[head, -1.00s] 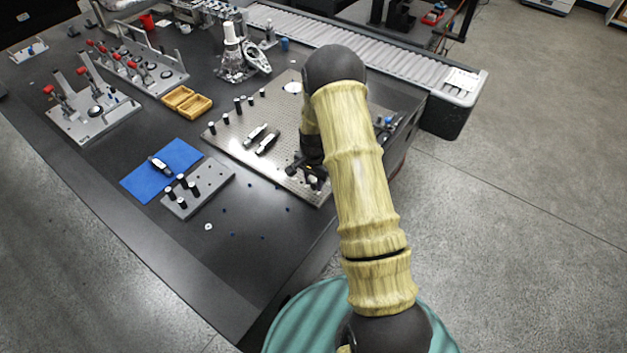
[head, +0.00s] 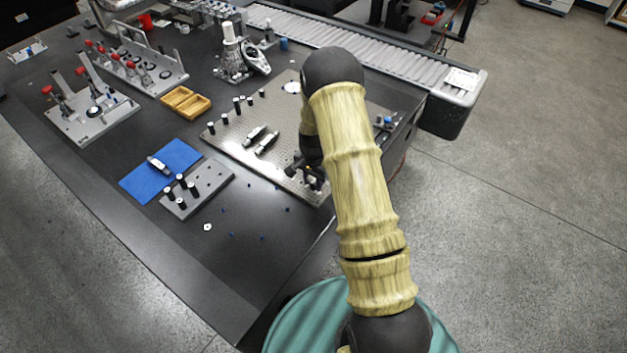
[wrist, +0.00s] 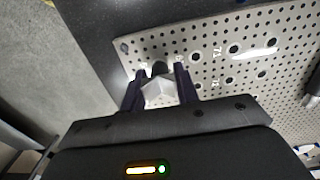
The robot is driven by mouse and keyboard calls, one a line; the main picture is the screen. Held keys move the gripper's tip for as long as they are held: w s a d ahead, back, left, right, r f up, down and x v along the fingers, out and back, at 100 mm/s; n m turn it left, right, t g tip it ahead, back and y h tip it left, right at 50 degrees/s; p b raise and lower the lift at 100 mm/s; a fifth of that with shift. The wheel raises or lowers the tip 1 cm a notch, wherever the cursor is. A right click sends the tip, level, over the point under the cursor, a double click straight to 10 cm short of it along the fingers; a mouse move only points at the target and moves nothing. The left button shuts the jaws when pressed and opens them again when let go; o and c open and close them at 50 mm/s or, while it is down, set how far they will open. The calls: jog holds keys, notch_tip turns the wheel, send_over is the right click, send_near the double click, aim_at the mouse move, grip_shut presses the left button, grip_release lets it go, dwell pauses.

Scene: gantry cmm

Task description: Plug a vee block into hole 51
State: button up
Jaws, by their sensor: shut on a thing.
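My gripper (wrist: 160,88) is shut on a light grey vee block (wrist: 158,92), which sits between the two dark fingers in the wrist view. The block is over the perforated plate (wrist: 215,62) near one corner. I cannot tell whether the block touches the plate or is in a hole. In the head view my gripper (head: 306,180) is at the near right corner of the perforated plate (head: 220,135), and the block is too small to tell there.
A blue mat (head: 140,184) and a grey post block (head: 212,186) lie to the left. Small blue pieces are scattered on the dark table (head: 262,268).

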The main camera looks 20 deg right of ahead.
aim_at(313, 181)
jog(key=shift+f, duration=0.25)
jog(key=o, duration=1.1)
jog(key=shift+r, duration=0.1)
notch_tip(313, 181, up, 17)
jog(key=shift+r+b, duration=0.15)
jog(key=shift+b, duration=0.4)
